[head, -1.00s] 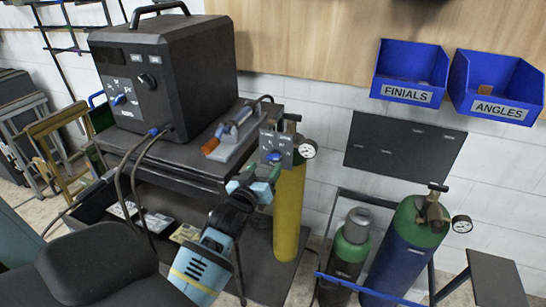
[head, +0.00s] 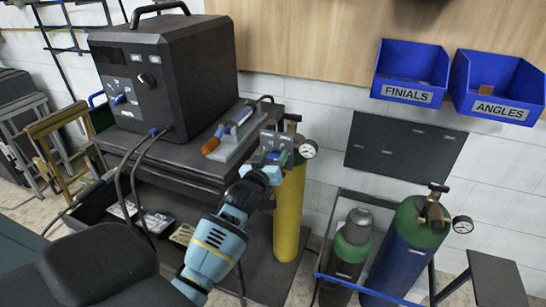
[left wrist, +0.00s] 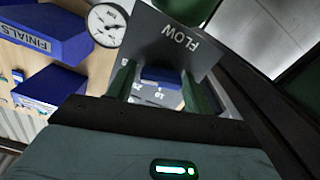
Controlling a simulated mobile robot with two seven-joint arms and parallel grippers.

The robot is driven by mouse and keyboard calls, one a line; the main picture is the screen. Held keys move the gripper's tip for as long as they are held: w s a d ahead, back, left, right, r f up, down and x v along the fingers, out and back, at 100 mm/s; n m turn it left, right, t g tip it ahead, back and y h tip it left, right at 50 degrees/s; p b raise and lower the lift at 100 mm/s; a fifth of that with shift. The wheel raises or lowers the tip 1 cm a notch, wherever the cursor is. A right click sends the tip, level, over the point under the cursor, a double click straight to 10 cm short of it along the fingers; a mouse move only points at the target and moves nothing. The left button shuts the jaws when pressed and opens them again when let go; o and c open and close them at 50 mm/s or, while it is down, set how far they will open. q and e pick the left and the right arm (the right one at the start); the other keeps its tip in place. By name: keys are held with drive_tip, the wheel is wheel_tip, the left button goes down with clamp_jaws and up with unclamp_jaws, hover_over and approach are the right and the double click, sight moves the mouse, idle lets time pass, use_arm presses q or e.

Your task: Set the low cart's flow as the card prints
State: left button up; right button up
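My right gripper is out of view.
A black machine (head: 170,75) with its own blue knob stands on the cart (head: 180,165). Pale papers (head: 150,218) lie on a lower shelf, unreadable. Green and blue cylinders (head: 405,245) stand at right. Blue bins (head: 410,72) and a dark board (head: 405,146) are on the wall.

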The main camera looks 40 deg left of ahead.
use_arm(q)
drive_tip(key=c, duration=0.7)
